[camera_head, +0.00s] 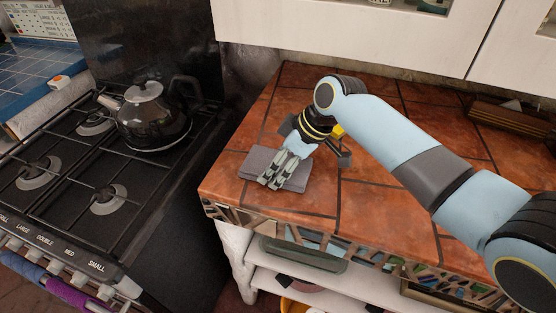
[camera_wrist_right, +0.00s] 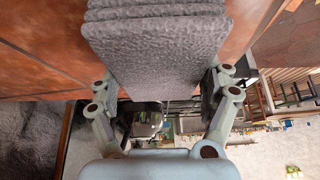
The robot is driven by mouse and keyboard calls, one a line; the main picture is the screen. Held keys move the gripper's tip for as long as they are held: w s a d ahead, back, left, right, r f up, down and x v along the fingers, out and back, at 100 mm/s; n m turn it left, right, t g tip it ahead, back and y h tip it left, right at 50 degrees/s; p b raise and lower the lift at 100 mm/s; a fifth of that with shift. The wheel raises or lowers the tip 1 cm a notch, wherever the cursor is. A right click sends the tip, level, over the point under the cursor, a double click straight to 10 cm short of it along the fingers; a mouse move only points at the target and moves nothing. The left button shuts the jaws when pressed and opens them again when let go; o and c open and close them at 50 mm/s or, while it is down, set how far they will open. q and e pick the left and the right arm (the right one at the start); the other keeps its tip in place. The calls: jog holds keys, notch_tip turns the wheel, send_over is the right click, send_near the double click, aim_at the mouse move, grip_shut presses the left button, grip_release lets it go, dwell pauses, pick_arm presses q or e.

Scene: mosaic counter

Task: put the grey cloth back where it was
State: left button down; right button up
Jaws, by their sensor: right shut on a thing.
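The grey cloth (camera_head: 262,163) is a folded, flat bundle at the left front part of the tiled counter (camera_head: 375,195). My right gripper (camera_head: 271,184) reaches down over it, with its fingers at the cloth. In the right wrist view the cloth (camera_wrist_right: 160,45) fills the space between the two fingers, and the gripper (camera_wrist_right: 160,90) is shut on it. I cannot tell whether the cloth rests on the tiles or is held just above them. My left gripper is not in view.
A stove with a dark kettle (camera_head: 152,118) stands left of the counter, across a gap. A small yellow thing (camera_head: 338,130) shows behind my right wrist. A wooden rack (camera_head: 510,125) lies at the back right. Shelves are below the counter. Tiles right of the cloth are clear.

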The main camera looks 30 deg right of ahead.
jog(key=o, duration=0.6)
jog(key=shift+f, duration=0.15)
jog(key=shift+c, duration=0.2)
jog(key=o, duration=0.4)
jog(key=shift+r, duration=0.35)
jog(key=v, duration=1.1)
jog(key=shift+s+d+r, duration=0.15)
jog(key=shift+d+r, duration=0.05)
jog(key=shift+r, duration=0.1)
